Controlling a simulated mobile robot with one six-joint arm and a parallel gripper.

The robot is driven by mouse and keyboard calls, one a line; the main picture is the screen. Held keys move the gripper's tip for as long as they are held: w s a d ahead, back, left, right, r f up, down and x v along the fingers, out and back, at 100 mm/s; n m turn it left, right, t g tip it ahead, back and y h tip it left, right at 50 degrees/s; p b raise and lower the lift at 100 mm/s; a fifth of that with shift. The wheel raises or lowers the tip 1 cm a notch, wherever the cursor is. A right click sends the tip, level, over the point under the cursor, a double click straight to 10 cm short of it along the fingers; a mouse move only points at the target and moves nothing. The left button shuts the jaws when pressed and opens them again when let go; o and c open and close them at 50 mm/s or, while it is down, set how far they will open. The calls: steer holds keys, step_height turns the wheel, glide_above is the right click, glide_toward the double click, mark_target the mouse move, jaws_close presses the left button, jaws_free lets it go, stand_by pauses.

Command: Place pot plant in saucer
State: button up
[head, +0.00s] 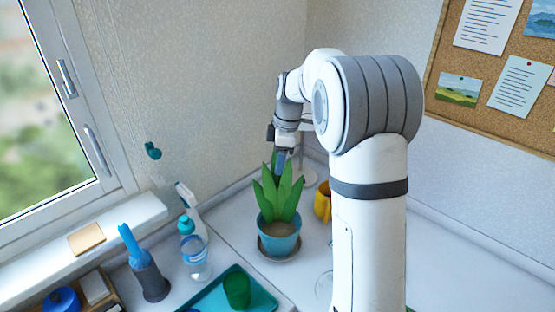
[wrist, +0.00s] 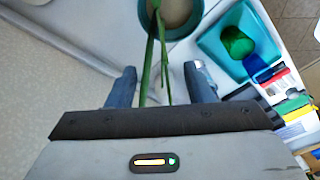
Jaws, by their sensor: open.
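The pot plant (head: 279,238) is a teal pot with soil and upright green leaves. It stands upright in the dark saucer (head: 280,259), whose rim shows around the pot's base. My gripper (head: 281,160) is above the plant at its leaf tips in the head view. In the wrist view my gripper (wrist: 161,85) is open, with leaves reaching between its two fingers and nothing gripped. The pot (wrist: 196,14) shows there at the top, with soil inside, partly cut off by the frame edge.
A teal tray (head: 262,291) with a green cup (head: 237,289) is in front. A bottle (head: 193,250), a spray bottle (head: 190,208) and a blue-topped grey item (head: 147,272) stand left. A yellow mug (head: 323,202) is close on the right, beside my arm.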

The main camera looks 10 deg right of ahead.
steer(key=shift+r, duration=0.1)
steer(key=r, duration=0.4)
steer(key=d+r, duration=0.1)
steer(key=r, duration=0.6)
steer(key=shift+s+d+r, duration=0.15)
steer(key=shift+d+r, duration=0.25)
steer(key=shift+s+a+r+m, duration=0.1)
steer(key=shift+s+m, duration=0.2)
steer(key=shift+s, duration=0.15)
steer(key=s+f+m+t, duration=0.1)
steer(key=s+f+m, duration=0.2)
steer(key=s, duration=0.6)
steer(key=s+a+f+m+h, duration=0.1)
steer(key=s+f+m, duration=0.3)
steer(key=s+m, duration=0.3)
steer(key=s+a+f+m+t, duration=0.1)
steer(key=s+f+m, duration=0.2)
steer(key=s, duration=0.9)
steer(key=shift+s+f+m+t+h, duration=0.2)
steer(key=shift+s+m+t+h, duration=0.15)
steer(key=shift+m, duration=0.75)
steer(key=shift+w, duration=0.1)
steer(key=shift+c, duration=0.6)
